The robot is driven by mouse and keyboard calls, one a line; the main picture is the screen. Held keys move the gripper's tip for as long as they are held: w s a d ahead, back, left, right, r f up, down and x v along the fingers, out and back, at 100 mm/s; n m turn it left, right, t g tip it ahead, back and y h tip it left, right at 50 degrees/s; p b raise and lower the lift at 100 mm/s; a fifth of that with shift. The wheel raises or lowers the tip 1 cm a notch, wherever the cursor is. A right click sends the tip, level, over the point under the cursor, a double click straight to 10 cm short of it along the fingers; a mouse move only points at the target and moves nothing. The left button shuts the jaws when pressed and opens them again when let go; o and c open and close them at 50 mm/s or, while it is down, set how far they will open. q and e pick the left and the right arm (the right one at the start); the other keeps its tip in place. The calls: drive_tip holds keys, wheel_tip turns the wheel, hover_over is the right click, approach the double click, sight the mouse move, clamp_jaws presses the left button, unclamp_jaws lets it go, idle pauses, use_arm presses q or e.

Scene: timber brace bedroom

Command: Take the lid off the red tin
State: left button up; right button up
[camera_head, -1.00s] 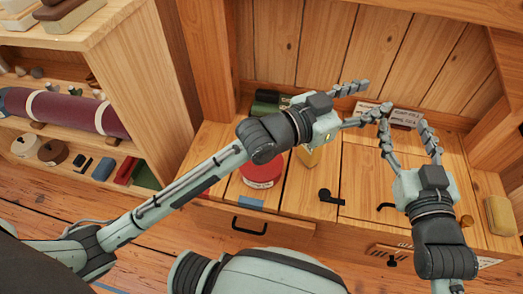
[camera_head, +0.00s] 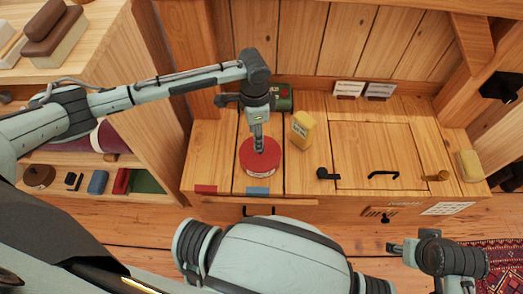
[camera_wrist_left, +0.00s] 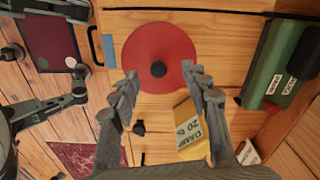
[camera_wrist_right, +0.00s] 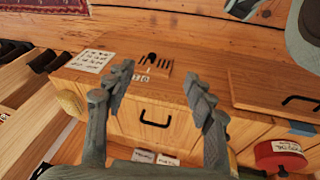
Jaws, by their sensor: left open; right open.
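The red tin (camera_head: 261,158) stands on the wooden bench top. Its round red lid (camera_wrist_left: 140,58) with a dark knob (camera_wrist_left: 158,69) in the middle shows from above in the left wrist view. My left gripper (camera_head: 258,148) points down over the tin and covers part of the lid in the head view. In the left wrist view my left gripper (camera_wrist_left: 160,85) is open, with its fingers on either side of the knob and apart from it. My right gripper (camera_wrist_right: 158,85) is open and empty, away to the right of the bench front. The tin (camera_wrist_right: 280,156) also shows in the right wrist view.
A yellow box (camera_head: 303,130) stands close right of the tin, and a green case (camera_head: 283,98) behind it. Black handles (camera_head: 384,174) lie on the bench top. A yellow block (camera_head: 470,165) sits at the right end. Shelves stand at left.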

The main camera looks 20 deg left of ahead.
use_arm(q)
drive_tip(key=f, duration=0.2)
drive_tip(key=d+f, duration=0.1)
drive_tip(key=f, duration=0.1)
drive_tip(key=shift+d+f+b, duration=0.1)
drive_tip(key=shift+f+b, duration=0.25)
drive_tip(key=shift+f, duration=0.25)
use_arm(e)
drive_tip(key=shift+v, duration=1.05)
drive_tip(key=shift+w+d, duration=0.1)
drive_tip(key=shift+d, duration=0.05)
use_arm(q)
clamp_jaws()
drive_tip(key=shift+r, duration=0.1)
